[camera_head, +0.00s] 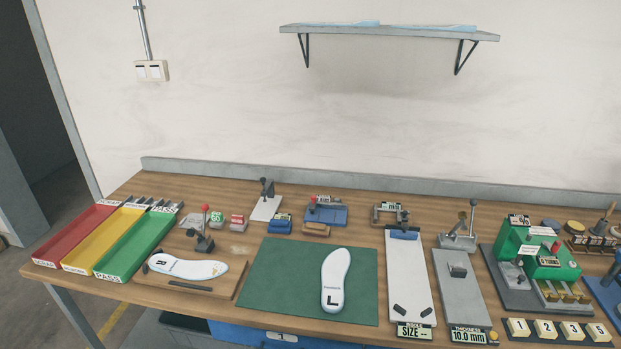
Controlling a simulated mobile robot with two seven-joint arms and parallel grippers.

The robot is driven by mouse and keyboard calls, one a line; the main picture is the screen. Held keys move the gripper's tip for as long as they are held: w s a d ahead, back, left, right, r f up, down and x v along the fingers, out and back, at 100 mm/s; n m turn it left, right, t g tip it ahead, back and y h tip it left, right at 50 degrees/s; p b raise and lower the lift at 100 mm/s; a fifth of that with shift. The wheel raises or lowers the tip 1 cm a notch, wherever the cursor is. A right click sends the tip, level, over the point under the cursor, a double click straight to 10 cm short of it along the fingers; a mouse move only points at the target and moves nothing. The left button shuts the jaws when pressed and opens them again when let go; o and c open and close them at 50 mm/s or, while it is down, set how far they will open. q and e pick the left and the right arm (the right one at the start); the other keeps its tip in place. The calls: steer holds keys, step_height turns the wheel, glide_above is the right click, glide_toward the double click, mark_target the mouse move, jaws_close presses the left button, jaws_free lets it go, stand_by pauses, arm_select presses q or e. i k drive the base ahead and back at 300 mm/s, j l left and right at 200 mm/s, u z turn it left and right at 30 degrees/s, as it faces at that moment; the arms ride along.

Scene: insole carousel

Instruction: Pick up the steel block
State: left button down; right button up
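A small grey block (457,270), which looks like the steel block, sits on the upper middle of a long grey plate (463,303). The plate's front label (468,336) reads THICKNESS 10.0 mm. Behind the plate stands a grey metal fixture (458,241) with an upright lever (473,215). Nothing touches the block from above. Neither of my grippers is in view.
Left of the plate lies a white sizing board (408,276); right stands a green machine (540,252). A white insole (335,280) marked L lies on a green mat (270,282). Red, yellow and green trays (138,245) stand far left. A shelf (390,33) hangs above.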

mark_target(456, 270)
steer(key=z, duration=0.5)
steer(key=j+z, duration=0.55)
steer(key=z, duration=0.2)
steer(key=j+z, duration=0.45)
steer(key=j, duration=0.25)
steer(key=k+j+z, duration=0.15)
steer(key=j, duration=0.15)
steer(key=j+z, duration=0.1)
steer(key=j, duration=0.2)
steer(key=i+j, duration=0.1)
steer(key=j, duration=0.45)
steer(key=i, duration=0.05)
